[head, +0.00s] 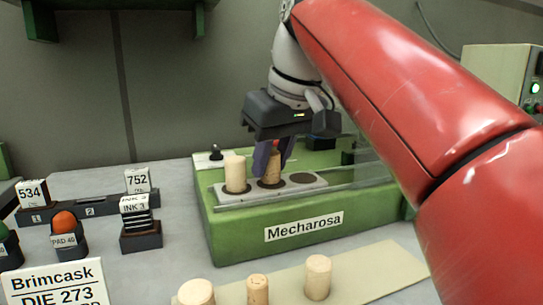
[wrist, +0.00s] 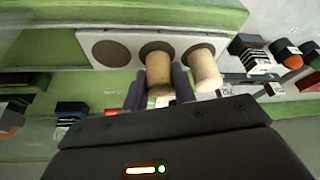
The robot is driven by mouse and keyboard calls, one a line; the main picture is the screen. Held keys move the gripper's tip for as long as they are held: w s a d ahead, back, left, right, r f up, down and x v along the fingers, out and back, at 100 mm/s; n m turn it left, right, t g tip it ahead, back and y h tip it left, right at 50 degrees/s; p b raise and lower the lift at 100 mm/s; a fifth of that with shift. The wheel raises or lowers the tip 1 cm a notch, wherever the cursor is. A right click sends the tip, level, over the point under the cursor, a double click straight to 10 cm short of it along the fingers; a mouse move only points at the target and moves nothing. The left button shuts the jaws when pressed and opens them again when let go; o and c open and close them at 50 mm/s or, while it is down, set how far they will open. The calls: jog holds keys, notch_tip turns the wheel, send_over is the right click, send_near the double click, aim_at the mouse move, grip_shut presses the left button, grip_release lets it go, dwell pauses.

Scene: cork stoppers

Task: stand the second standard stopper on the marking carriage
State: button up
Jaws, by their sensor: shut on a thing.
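The marking carriage (head: 218,192) is a pale grey plate with three dark round seats on the green Mecharosa machine (head: 248,243). My gripper (head: 271,163) is over its middle seat, its purple fingers shut on a tan speckled stopper (head: 271,172). That stopper is upright at the middle seat; I cannot tell if its foot touches. A paler stopper (head: 235,174) stands on the left seat. The right seat (head: 302,178) is empty. In the wrist view the held stopper (wrist: 159,72) is between the fingers, with the paler stopper (wrist: 206,72) just right of it.
Three stoppers stand on a beige mat (head: 375,272) in front: a wide one (head: 195,292), a slim printed one (head: 257,290) and a pale one (head: 318,277). Ink blocks (head: 140,222), an orange pad (head: 65,225) and a Brimcask card (head: 52,285) are left. A clear panel is beside the carriage.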

jog(key=shift+f, duration=0.15)
jog(key=o, duration=1.1)
